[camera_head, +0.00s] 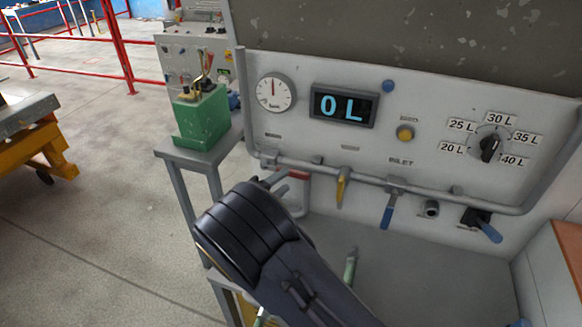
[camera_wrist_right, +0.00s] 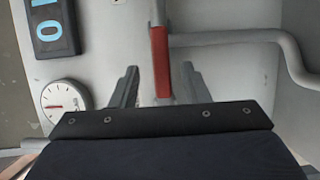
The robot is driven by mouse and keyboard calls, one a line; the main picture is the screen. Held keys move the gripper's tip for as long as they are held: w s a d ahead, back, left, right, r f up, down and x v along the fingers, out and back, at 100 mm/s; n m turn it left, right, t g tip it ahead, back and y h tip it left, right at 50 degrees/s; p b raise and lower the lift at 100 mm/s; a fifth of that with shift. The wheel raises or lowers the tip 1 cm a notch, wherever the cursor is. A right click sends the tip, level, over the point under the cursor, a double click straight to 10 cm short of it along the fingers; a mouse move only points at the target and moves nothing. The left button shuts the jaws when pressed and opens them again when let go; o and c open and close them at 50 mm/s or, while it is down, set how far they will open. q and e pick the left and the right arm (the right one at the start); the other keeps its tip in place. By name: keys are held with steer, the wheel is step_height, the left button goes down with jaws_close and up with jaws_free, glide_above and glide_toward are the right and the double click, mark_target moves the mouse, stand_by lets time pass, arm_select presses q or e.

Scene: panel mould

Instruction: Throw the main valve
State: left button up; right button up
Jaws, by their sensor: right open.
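The panel has several valve levers, and none is visibly labelled as the main valve. A red lever (camera_head: 298,175) hangs at the left end of the pipe, partly behind my right gripper. In the right wrist view, the red lever (camera_wrist_right: 160,60) points down toward the gripper. My right gripper (camera_head: 276,182) is open, its fingers on either side of the red lever with visible gaps (camera_wrist_right: 160,82). A yellow lever (camera_head: 342,188) and a blue lever (camera_head: 387,214) hang further right. The display (camera_head: 343,107) reads 0 L. My left gripper is not in view.
A round gauge (camera_head: 275,92), a yellow button (camera_head: 405,133) and a litre selector knob (camera_head: 490,147) are on the panel. The grey pipe (camera_head: 365,178) runs below them. Another blue-handled lever (camera_head: 489,231) is at right. A green box (camera_head: 202,117) stands on a stand at left.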

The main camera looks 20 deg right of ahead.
mark_target(292, 176)
steer(key=p+x, duration=0.1)
steer(key=x, duration=0.4)
steer(key=shift+w+d, duration=0.15)
steer(key=shift+d, duration=0.05)
jaws_close()
steer(key=shift+f, duration=0.1)
